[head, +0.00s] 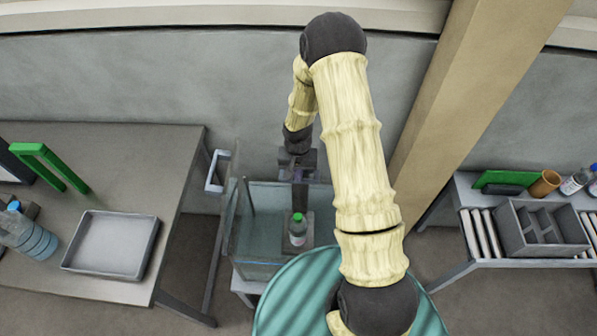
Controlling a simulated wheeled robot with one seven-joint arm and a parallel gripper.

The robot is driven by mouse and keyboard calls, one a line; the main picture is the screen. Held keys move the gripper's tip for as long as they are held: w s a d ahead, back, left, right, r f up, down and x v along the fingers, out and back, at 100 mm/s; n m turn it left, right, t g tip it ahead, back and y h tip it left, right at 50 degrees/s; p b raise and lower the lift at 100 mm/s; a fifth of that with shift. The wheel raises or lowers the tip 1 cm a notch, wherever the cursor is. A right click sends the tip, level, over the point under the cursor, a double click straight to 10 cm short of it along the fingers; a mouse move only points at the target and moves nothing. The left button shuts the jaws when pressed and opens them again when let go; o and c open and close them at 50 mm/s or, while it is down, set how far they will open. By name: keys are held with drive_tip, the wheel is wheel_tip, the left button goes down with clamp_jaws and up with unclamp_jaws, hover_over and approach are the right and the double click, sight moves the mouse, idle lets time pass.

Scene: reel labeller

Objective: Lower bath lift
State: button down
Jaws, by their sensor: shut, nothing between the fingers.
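A clear-walled bath (262,195) stands between the left table and the wooden post. The bath lift shows as a dark upright bar (299,197) with a small grey platform (309,236) at its foot. A clear bottle with a green cap (298,232) stands upright on the platform. My gripper (297,172) is shut and empty at the back of the bath, by the top of the bar. Its fingertips are small and partly hidden, so I cannot tell whether they touch the lift. The water level is hard to make out.
The left table (125,150) holds a grey tray (112,243), a green frame (48,165) and a blue bottle (30,235). A wooden post (470,85) and a right shelf with a grey organizer (540,232) stand right.

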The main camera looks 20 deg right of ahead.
wheel_tip(320, 180, down, 7)
drive_tip(key=b, duration=0.4)
drive_tip(key=shift+f+b, duration=0.15)
drive_tip(key=shift+b, duration=0.25)
wheel_tip(320, 180, up, 5)
drive_tip(key=p, duration=0.3)
drive_tip(key=shift+f, duration=0.15)
drive_tip(key=shift+r+b, duration=0.4)
drive_tip(key=shift+b, duration=0.05)
wheel_tip(320, 180, up, 9)
drive_tip(key=b, duration=0.2)
hover_over(298, 186)
drive_tip(key=s+a, duration=0.1)
drive_tip(key=s, duration=0.3)
drive_tip(key=shift+f, duration=0.2)
